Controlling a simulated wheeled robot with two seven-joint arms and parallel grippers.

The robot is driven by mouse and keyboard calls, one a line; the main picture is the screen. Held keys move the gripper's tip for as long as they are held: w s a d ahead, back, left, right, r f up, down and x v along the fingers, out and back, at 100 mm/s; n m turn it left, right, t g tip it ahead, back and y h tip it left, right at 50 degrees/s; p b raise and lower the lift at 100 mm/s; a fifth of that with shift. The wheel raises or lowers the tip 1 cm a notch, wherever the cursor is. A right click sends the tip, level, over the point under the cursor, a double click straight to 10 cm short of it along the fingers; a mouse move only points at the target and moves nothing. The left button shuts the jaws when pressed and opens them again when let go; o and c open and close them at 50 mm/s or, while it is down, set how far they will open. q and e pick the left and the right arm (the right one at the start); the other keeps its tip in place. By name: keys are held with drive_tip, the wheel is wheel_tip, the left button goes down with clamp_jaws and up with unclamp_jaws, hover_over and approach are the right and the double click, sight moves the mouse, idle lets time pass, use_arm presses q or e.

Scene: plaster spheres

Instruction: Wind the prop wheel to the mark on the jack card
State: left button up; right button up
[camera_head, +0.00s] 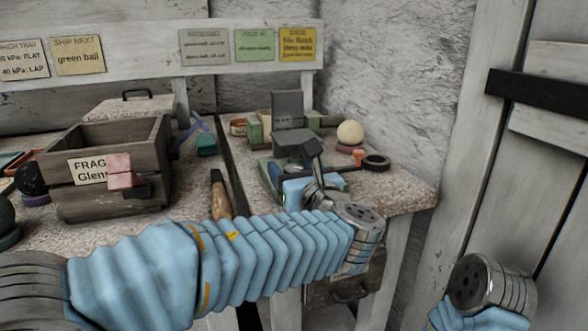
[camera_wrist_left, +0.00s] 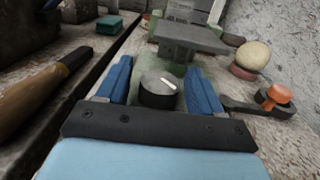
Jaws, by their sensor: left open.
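The wheel, a dark round knob (camera_wrist_left: 158,92) with a white line on its top, sits in front of a grey press-like stand in the left wrist view. In the head view the left gripper (camera_head: 305,190) is at the stand (camera_head: 288,122), and the knob is hidden. A green card (camera_head: 254,45) hangs on the back board among others; its small text is unreadable, so I cannot tell which is the jack card.
A wooden crate (camera_head: 112,198) stands left. A wooden-handled tool (camera_head: 219,195) lies left of my gripper; its handle (camera_wrist_left: 45,92) is close in the wrist view. A pale ball (camera_head: 350,134) and a black ring (camera_head: 376,162) are right of the stand. A gap splits the benchtop.

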use_arm(q)
drive_tip(key=shift+c, duration=0.4)
drive_tip(key=c, duration=0.9)
drive_tip(key=shift+o, duration=0.2)
drive_tip(key=shift+h, duration=0.3)
drive_tip(key=m+h+b, duration=0.1)
drive_tip(key=h, duration=0.1)
drive_tip(key=m+t+h+b, duration=0.1)
drive_tip(key=shift+a+f+m+h, duration=0.1)
drive_tip(key=shift+f+m+h, duration=0.05)
drive_tip(key=shift+m+h, duration=0.25)
drive_tip(key=m+h+b, duration=0.3)
drive_tip(key=h, duration=0.2)
drive_tip(key=m+g+h+b, duration=0.1)
drive_tip(key=m+h+b, duration=0.1)
drive_tip(key=h+b, duration=0.1)
drive_tip(key=shift+m+h, duration=0.3)
drive_tip(key=shift+m+g+h, duration=0.4)
drive_tip(key=shift+h, duration=0.1)
drive_tip(key=shift+b, duration=0.3)
